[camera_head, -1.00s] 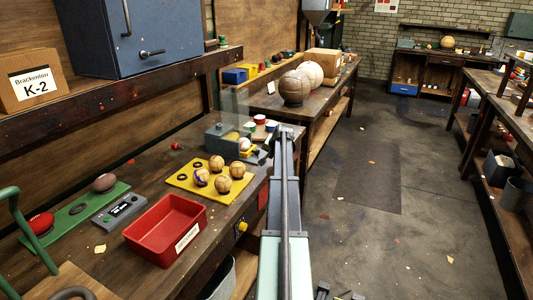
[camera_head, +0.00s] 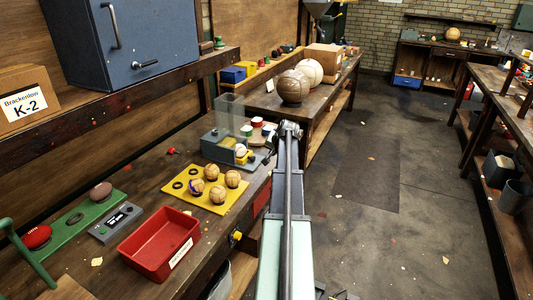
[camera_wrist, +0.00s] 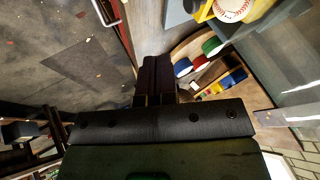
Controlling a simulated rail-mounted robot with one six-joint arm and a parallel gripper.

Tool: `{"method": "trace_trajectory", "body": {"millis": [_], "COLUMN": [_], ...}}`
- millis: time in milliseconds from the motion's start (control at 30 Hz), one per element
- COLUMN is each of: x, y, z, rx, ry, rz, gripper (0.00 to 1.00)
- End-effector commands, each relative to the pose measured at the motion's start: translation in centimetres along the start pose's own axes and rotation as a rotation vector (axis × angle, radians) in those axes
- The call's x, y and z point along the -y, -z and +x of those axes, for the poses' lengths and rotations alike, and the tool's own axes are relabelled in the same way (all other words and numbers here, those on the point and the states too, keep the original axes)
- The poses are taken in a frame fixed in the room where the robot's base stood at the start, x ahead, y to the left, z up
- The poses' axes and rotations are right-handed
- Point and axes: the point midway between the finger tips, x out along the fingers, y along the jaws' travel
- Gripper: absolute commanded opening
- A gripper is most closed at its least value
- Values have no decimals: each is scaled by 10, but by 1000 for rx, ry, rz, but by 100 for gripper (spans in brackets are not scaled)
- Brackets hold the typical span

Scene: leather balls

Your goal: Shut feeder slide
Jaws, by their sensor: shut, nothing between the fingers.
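The feeder (camera_head: 216,147) is a grey-blue box with a clear upright hopper (camera_head: 230,110), on the left bench. At its right front a white ball with red stitching (camera_head: 240,150) sits in a yellow part (camera_head: 246,158), apparently the slide. The wrist view shows the ball (camera_wrist: 232,9) in the yellow part (camera_wrist: 204,13) at the upper right. How far the slide stands out is hard to tell. My gripper (camera_head: 290,127) is just right of the feeder, by the bench edge, apart from the ball. Its dark fingers (camera_wrist: 155,72) are together and empty in the wrist view.
A yellow plate (camera_head: 203,205) with several tan balls lies in front of the feeder. A red bin (camera_head: 160,245) stands nearer. Green, white and red round pieces (camera_head: 258,122) lie behind the feeder. The floor aisle (camera_head: 365,170) on the right is clear.

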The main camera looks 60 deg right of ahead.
Motion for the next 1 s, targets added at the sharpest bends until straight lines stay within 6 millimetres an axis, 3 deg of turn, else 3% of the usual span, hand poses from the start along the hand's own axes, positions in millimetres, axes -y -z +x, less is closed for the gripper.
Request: {"method": "trace_trajectory", "body": {"millis": [467, 533, 700, 1000], "x": [-4, 12, 30, 34], "y": [-2, 2, 1, 0], "z": [106, 103, 112, 114], "rx": [-1, -1, -1, -1], "ry": [0, 0, 0, -1], "rz": [0, -2, 0, 1], "gripper": [0, 0, 0, 0]}}
